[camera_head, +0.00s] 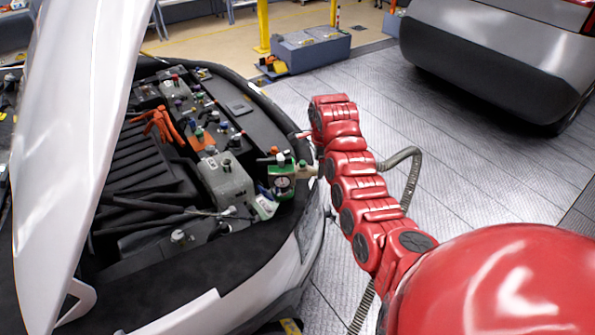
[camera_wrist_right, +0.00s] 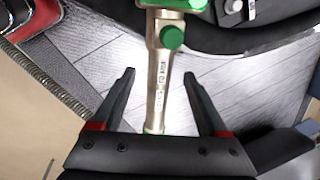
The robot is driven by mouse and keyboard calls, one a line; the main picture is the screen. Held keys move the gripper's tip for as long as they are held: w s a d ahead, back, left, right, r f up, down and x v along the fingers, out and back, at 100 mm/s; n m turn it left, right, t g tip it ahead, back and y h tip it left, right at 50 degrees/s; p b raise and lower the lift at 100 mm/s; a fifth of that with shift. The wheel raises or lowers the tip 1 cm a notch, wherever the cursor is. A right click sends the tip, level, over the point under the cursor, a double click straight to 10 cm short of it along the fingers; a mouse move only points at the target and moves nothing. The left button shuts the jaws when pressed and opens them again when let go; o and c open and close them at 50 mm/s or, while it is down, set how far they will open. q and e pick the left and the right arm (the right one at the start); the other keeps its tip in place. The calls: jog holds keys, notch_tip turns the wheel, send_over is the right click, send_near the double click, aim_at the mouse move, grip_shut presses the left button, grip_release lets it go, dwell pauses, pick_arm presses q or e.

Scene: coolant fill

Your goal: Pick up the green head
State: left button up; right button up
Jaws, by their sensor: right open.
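The green head (camera_head: 282,184) stands at the front edge of the car's open engine bay in the head view. It has a round gauge, green parts and a pale metal tube pointing right. In the right wrist view, its green knob (camera_wrist_right: 172,38) and the long metal tube (camera_wrist_right: 159,90) show at the top and middle. My right gripper (camera_wrist_right: 159,74) is open, with one dark finger on each side of the tube. A gap shows between each finger and the tube. In the head view, my red right arm reaches toward the head and largely hides its gripper. My left gripper is not in view.
The engine bay (camera_head: 140,175) holds several caps, hoses and an orange clamp-like tool (camera_head: 157,124). The raised white hood (camera_head: 75,120) blocks the left side. A ribbed hose (camera_head: 411,170) hangs beside my arm. A second car (camera_head: 495,55) stands at the back right, with open floor between.

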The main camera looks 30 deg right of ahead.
jog(key=shift+w+d+f, duration=0.1)
jog(key=shift+f, duration=0.5)
jog(key=shift+w+d+f, duration=0.1)
jog(key=shift+f, duration=0.5)
grip_shut()
jog(key=shift+r, duration=0.1)
dwell(0.5)
